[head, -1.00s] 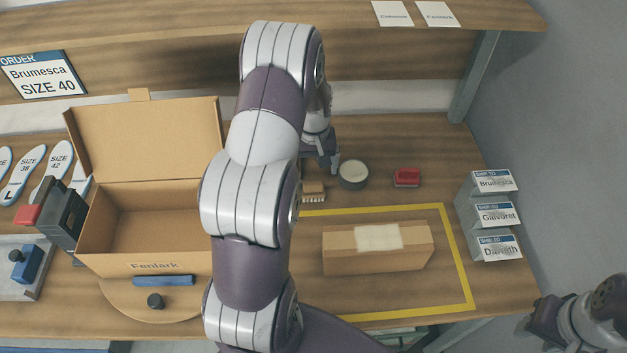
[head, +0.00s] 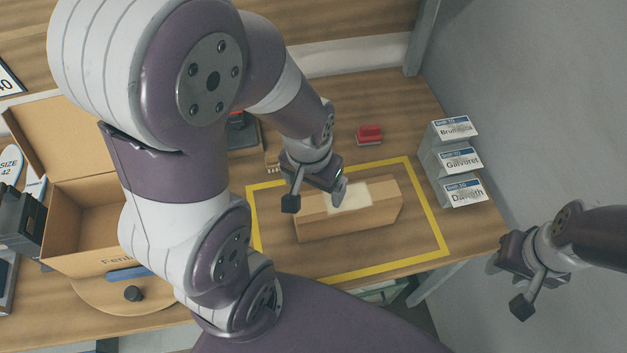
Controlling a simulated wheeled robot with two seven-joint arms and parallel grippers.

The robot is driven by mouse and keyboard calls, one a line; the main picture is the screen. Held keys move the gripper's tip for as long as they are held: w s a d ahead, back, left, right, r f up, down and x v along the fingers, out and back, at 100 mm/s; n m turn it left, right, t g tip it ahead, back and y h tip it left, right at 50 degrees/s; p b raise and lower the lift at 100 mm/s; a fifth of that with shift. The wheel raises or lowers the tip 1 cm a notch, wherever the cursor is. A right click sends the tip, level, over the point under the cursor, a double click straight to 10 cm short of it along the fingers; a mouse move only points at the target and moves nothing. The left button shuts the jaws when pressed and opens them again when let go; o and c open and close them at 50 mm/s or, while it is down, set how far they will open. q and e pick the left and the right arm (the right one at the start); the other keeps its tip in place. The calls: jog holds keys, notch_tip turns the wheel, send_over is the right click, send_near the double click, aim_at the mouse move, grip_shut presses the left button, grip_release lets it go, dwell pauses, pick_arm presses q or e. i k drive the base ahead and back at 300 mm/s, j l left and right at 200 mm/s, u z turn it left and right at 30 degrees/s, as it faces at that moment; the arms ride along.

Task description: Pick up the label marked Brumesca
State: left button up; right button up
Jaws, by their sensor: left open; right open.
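The label marked Brumesca (head: 453,129) is the top one in a tiered label holder (head: 428,163) at the table's right edge. Below it are the labels Galvoret (head: 461,160) and Damith or similar (head: 464,191); the small print is unclear. My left gripper (head: 316,196) is open and empty, over or just behind a closed cardboard box, left of the labels. My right gripper (head: 508,286) is open and empty, below and right of the holder, beyond the table's edge.
The closed box (head: 375,217) with a pale patch on top lies inside a yellow outline (head: 432,222). A red-topped brush (head: 369,134) stands behind it. An open box (head: 87,205) is at left, partly hidden by my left arm. A grey wall bounds the right.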

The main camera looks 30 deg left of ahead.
aim_at(457, 127)
jog(key=k+l+u, duration=0.3)
jog(key=i+l+u, duration=0.15)
jog(key=l+u, duration=0.2)
jog(key=u, duration=0.15)
jog(key=i+l+u, duration=0.1)
jog(key=l+u, duration=0.75)
jog(key=u, duration=0.15)
